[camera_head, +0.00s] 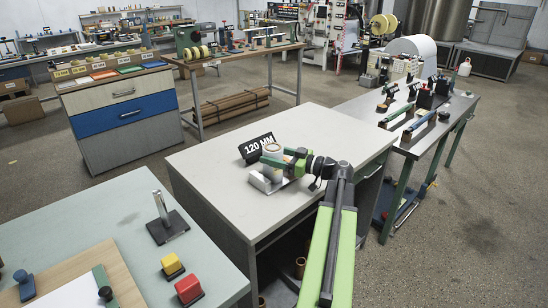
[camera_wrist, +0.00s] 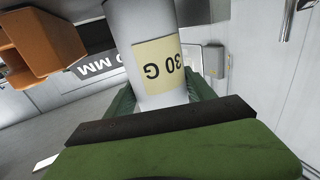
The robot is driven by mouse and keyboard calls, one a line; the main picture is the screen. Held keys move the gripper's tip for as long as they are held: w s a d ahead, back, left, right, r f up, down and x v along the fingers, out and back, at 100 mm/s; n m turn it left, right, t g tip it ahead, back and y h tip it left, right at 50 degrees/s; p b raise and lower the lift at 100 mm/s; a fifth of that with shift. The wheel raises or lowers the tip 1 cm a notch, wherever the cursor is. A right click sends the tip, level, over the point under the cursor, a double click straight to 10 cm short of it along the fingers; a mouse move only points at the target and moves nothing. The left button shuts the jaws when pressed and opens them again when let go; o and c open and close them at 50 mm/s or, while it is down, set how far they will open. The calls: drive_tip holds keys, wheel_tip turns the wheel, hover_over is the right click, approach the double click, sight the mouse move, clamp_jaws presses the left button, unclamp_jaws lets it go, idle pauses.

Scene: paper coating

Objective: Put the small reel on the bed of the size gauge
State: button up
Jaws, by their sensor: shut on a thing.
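The small reel is a pale cylinder with a cream "30 G" label; in the wrist view (camera_wrist: 150,50) it stands between my green jaws. My gripper (camera_head: 274,160) is shut on it, above the grey table. In the head view only the reel's pale round top (camera_head: 272,147) shows clearly. The size gauge has a silvery metal bed (camera_head: 264,184) directly below my gripper and a black "120 MM" sign (camera_head: 256,147) behind. The sign also shows in part in the wrist view (camera_wrist: 98,66). I cannot tell whether the reel touches the bed.
The grey table top (camera_head: 215,160) is clear around the gauge. A nearer table at lower left holds a metal post on a dark base (camera_head: 165,222), a yellow block (camera_head: 172,264) and a red block (camera_head: 188,290). A bench with tools (camera_head: 425,120) stands at the right.

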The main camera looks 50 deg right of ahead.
drive_tip(key=o, duration=1.6)
drive_tip(key=v, duration=1.2)
drive_tip(key=shift+r, duration=0.1)
